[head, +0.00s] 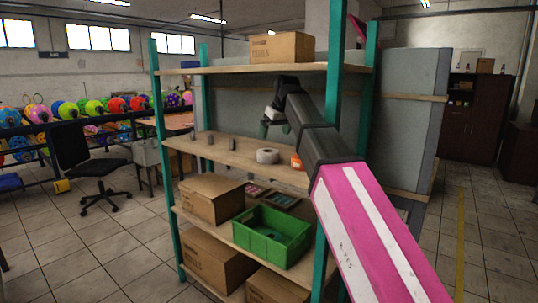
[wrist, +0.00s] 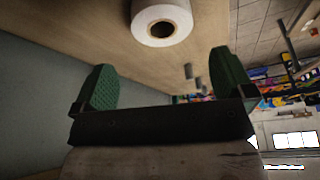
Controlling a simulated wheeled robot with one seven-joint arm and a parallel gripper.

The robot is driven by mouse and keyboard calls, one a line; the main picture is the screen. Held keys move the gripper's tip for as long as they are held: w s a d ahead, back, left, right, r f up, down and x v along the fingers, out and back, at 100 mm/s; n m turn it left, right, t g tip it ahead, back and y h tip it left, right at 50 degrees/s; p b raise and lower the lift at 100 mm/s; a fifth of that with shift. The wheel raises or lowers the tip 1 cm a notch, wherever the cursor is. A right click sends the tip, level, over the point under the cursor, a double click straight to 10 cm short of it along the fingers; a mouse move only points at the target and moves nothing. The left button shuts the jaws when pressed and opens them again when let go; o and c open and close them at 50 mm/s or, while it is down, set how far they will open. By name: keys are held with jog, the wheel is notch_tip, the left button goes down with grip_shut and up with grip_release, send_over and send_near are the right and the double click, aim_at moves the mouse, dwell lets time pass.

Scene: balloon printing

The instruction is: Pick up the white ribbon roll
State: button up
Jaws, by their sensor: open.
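An orange roll (head: 297,162) sits right of the white roll, partly hidden by my arm. Several small grey items (head: 209,140) stand on the shelf's left. Green posts (head: 320,235) and the upper shelf (head: 240,69) bound the space. A green crate (head: 271,237) is below.

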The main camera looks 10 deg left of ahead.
aim_at(268, 153)
jog(key=shift+x, duration=5.4)
jog(key=c, duration=0.7)
